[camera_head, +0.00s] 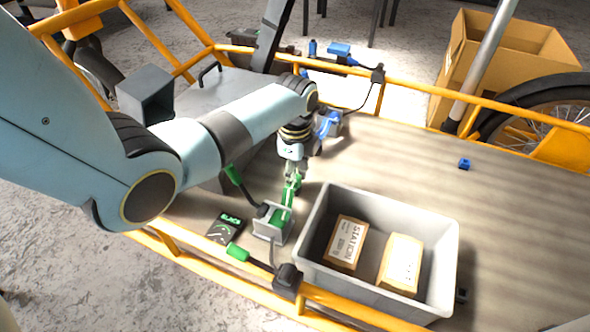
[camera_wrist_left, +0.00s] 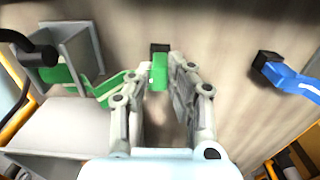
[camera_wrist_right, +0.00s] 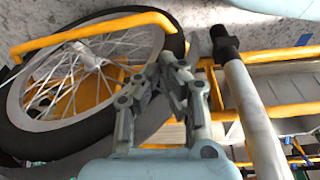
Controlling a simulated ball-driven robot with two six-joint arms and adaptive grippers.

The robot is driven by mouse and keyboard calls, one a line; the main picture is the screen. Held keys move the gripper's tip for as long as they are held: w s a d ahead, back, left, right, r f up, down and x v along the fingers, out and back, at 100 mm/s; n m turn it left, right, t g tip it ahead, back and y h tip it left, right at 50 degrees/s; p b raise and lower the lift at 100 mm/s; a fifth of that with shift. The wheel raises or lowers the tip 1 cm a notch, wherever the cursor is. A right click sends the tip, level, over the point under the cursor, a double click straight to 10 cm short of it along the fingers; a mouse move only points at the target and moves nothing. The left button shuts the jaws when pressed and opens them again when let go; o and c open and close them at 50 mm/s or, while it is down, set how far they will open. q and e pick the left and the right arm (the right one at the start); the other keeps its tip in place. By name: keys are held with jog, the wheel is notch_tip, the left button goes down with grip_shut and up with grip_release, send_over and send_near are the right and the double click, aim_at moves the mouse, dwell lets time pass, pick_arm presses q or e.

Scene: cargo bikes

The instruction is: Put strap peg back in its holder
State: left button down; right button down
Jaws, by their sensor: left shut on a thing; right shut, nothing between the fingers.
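My left gripper (camera_head: 291,186) is shut on a green strap peg with a black end. The peg (camera_wrist_left: 158,74) shows between the fingertips in the left wrist view. A small grey open-topped holder (camera_head: 272,233) stands on the cargo bed just below the gripper in the head view; it also shows at the upper left of the left wrist view (camera_wrist_left: 72,58). Green material is visible at the holder, but I cannot tell how it joins the peg. My right gripper (camera_wrist_right: 173,75) is shut and empty, seen in front of a bike wheel.
A grey bin (camera_head: 447,262) with two parcels stands right of the holder. A green-and-black device (camera_head: 225,228) lies left of it. Blue strap parts (camera_head: 328,124) lie behind the gripper. Yellow rails (camera_head: 460,97) border the bed, whose right side is mostly clear.

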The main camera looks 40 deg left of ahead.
pick_arm(q)
jog(key=shift+f, duration=0.15)
jog(key=c, duration=1.2)
grip_release()
notch_tip(320, 180, up, 12)
jog(key=shift+r, duration=0.1)
